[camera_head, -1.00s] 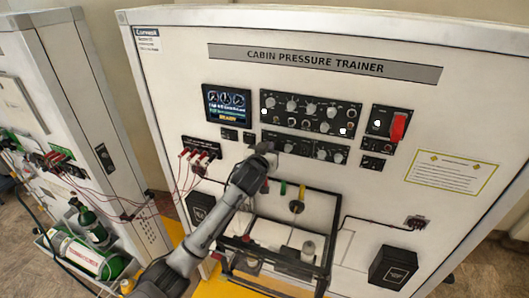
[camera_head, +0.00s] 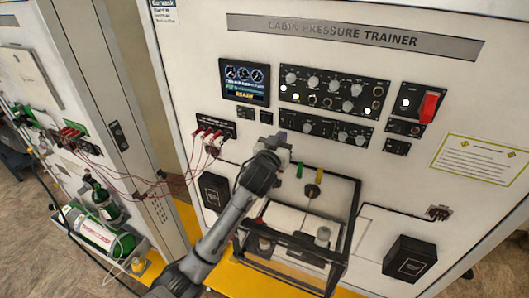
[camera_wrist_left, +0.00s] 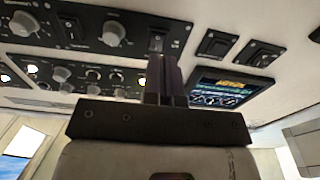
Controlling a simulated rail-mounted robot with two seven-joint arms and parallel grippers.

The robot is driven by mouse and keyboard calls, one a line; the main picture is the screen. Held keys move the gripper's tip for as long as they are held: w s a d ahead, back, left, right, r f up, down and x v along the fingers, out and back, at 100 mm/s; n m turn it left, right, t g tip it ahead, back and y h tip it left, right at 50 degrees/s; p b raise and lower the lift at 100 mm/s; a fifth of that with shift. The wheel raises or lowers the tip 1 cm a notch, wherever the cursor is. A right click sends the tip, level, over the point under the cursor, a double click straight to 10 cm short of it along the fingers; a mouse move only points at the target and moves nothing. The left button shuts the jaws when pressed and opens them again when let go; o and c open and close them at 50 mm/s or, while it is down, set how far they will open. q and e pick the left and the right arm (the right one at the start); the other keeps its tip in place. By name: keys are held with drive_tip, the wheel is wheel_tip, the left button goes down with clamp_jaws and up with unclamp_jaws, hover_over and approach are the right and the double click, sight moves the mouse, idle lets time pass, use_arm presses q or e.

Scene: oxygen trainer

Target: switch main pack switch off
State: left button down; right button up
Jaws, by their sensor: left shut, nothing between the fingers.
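The trainer's lower control panel (camera_head: 325,127) carries several knobs and rocker switches. I cannot read which one is labelled main pack. In the left wrist view, a black rocker switch (camera_wrist_left: 157,41) sits at the panel's end, just beyond my left fingertips; another rocker (camera_wrist_left: 70,28) is farther left between knobs. My left gripper (camera_head: 284,141) is shut and empty, just below the left end of this panel in the head view. Its closed fingers also show in the wrist view (camera_wrist_left: 167,62); contact with the near rocker cannot be told. My right gripper is not in view.
The upper knob panel (camera_head: 333,92) has lit white and amber lamps. A display (camera_head: 245,81) is left of it, a red switch cover (camera_head: 429,106) right. Red leads (camera_head: 207,137) hang left of my gripper. A black-framed case (camera_head: 348,237) stands below.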

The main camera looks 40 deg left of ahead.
use_arm(q)
drive_tip(key=b+v, duration=0.2)
drive_tip(key=v, duration=0.7)
drive_tip(key=shift+s+b, duration=0.2)
drive_tip(key=shift+b, duration=0.15)
drive_tip(key=shift+r, duration=0.1)
